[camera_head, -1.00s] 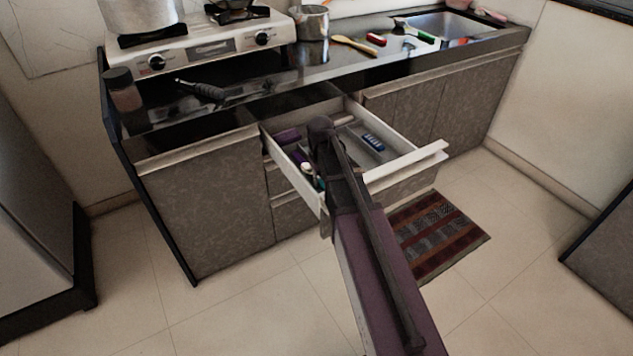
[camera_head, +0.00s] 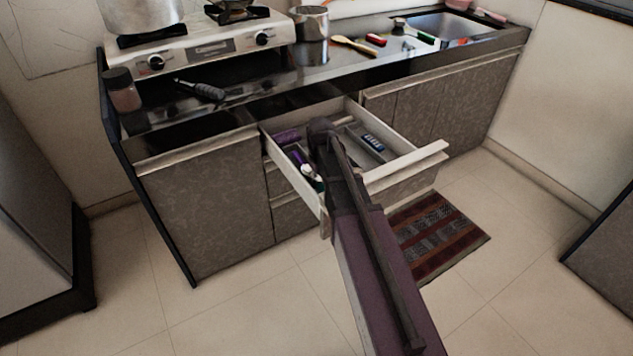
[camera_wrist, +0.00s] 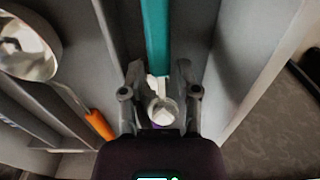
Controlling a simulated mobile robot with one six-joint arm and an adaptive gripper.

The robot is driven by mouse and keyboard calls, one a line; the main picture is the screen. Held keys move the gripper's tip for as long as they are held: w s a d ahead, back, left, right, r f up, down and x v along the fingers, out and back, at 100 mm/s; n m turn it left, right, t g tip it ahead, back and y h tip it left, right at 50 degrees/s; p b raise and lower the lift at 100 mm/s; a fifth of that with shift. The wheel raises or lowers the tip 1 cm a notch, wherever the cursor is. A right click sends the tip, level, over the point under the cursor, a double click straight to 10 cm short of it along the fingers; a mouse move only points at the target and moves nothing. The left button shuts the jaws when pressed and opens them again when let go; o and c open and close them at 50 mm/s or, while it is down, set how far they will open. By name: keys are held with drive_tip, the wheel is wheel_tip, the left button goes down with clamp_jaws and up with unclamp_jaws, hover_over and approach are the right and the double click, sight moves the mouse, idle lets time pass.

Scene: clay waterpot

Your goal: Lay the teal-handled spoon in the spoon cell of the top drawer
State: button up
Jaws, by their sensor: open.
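The teal-handled spoon (camera_wrist: 155,38) shows in the wrist view, its teal handle running away from me along a grey drawer cell. Its pale near part is between my fingers. My gripper (camera_wrist: 158,78) is open, with one finger on each side of the spoon and a visible gap to it. The spoon appears to lie in the cell; whether it touches the floor there I cannot tell. The top drawer (camera_head: 405,162) is pulled open in the head view. There my arm covers the middle of the drawer and hides the fingertips.
A round metal utensil (camera_wrist: 28,48) and an orange handle (camera_wrist: 99,124) lie in cells to the left. A blue-and-white item (camera_head: 373,142) lies in the drawer's right part, purple items (camera_head: 287,136) at its left. The counter (camera_head: 330,66) edge stands behind the drawer.

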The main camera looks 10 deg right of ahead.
sight(320, 183)
drive_tip(key=shift+r, duration=0.2)
wheel_tip(320, 183, up, 12)
drive_tip(key=p, duration=1.2)
idle(0.3)
drive_tip(key=shift+r+p, duration=0.15)
drive_tip(key=shift+p, duration=0.15)
